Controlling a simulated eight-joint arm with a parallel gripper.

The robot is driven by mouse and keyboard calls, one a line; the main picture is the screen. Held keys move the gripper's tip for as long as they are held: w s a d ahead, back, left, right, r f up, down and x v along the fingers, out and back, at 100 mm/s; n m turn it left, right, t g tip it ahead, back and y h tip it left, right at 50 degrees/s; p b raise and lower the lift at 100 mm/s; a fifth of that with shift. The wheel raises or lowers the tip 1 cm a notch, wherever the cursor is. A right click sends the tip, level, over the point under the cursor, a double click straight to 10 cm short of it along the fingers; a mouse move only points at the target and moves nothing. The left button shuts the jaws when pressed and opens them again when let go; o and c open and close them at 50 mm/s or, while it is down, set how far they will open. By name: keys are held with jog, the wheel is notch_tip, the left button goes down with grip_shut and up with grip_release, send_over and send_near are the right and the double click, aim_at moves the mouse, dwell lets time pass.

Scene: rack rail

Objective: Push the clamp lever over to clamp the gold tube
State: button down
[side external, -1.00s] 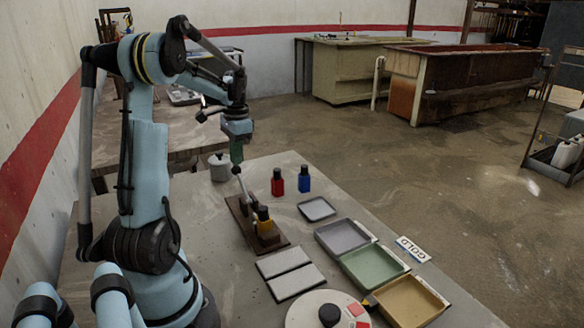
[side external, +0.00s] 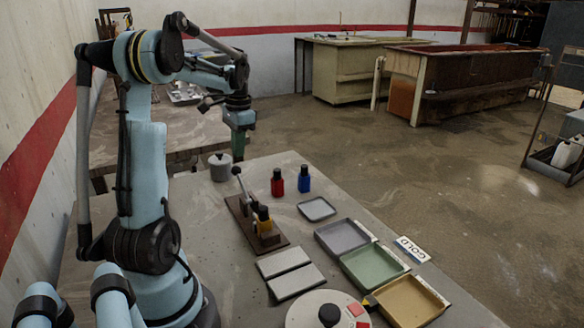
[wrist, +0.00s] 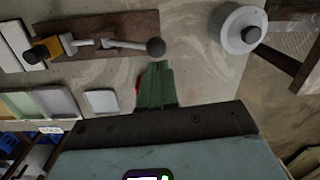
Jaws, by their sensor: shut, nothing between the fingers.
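The gold tube (side external: 264,226), with a dark cap, stands in the clamp on a brown base board (side external: 240,216). It also shows in the wrist view (wrist: 42,50). The clamp lever (side external: 243,188) slants up and away from the tube, ending in a dark ball knob (side external: 236,171). In the wrist view the knob (wrist: 156,47) lies just beyond my green fingertips, with a small gap in the picture. My gripper (side external: 238,157) is shut and empty, above and behind the knob, on the side away from the tube. It also shows in the wrist view (wrist: 157,68).
A red bottle (side external: 277,184) and a blue bottle (side external: 304,181) stand right of the clamp. A grey lidded pot (side external: 220,168) stands behind it. Grey, green and gold trays (side external: 402,300) line the right side. Two pale plates (side external: 296,281) and a round disc (side external: 306,312) lie in front.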

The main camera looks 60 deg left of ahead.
jog(key=a+r, duration=0.6)
jog(key=r, duration=0.2)
jog(key=w+d+r+t+y, duration=0.1)
jog(key=w+d+r+t, duration=0.1)
jog(key=w+d, duration=0.7)
jog(key=s+d+f+t, duration=0.1)
jog(key=d+f+t, duration=0.1)
jog(key=d, duration=0.8)
jog(key=s+d+f+m+t, duration=0.1)
jog(key=d+f, duration=0.3)
jog(key=d, duration=0.7)
jog(key=s+d+f+t+h, duration=0.1)
jog(key=s+d+f+t, duration=0.2)
jog(key=d, duration=0.7)
jog(key=shift+s+d, duration=0.2)
jog(key=shift+d, duration=0.1)
